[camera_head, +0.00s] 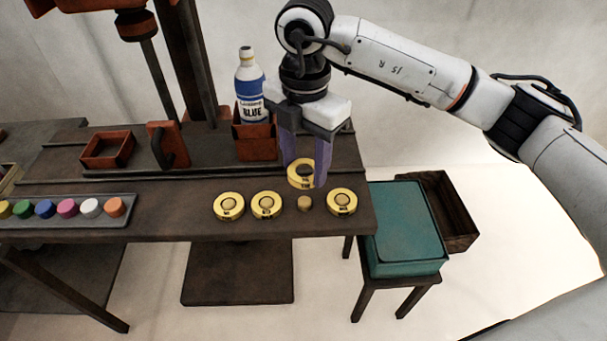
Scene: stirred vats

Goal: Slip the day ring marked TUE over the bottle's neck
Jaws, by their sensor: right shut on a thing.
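The bottle (249,90) is white and blue with the word BLUE on it. It stands upright in a red-brown holder (255,138) at the back of the bench, its neck and cap bare. My right gripper (303,174) points down and is shut on a yellow day ring (300,182), to the right of and in front of the bottle. The held ring appears just above and behind a bare peg (305,203). Three more yellow rings lie in the front row: a left ring (229,214), a middle ring (267,213) and a right ring (342,209). Their markings are too small to read. My left gripper is out of view.
A tray of coloured knobs (80,221) lies at the left front of the bench. A red open box (107,149) and a red block with a dark handle (167,145) stand behind. A teal box (405,230) sits on a stool at the right.

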